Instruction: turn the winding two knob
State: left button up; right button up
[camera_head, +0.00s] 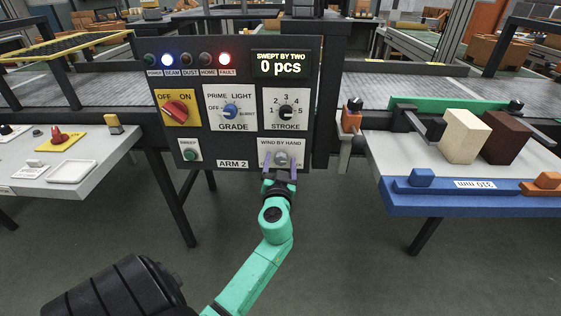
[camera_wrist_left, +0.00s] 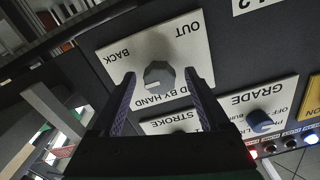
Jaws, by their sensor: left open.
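The winding knob (camera_head: 281,158) is a small grey round knob on a white plate labelled WIND BY HAND, low on the right of the dark ARM 2 panel. In the left wrist view the grey knob (camera_wrist_left: 158,79) has a pale mark at its edge, and its plate shows BACK and OUT. My left gripper (camera_head: 280,172) is open in front of this plate. In the left wrist view its two fingers (camera_wrist_left: 160,84) lie one on each side of the knob, with a gap to each. I cannot tell how far the tips reach along it. My right gripper is not in view.
Above the winding plate are the stroke knob (camera_head: 286,111) and blue grade knob (camera_head: 231,111). A red on-off switch (camera_head: 176,108) and green sweep button (camera_head: 190,155) are to the left. The display (camera_head: 280,64) reads 0 pcs. A blue-edged table (camera_head: 470,206) with blocks stands right.

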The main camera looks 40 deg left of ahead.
pick_arm(q)
grip_shut()
jog(key=shift+f, duration=0.1)
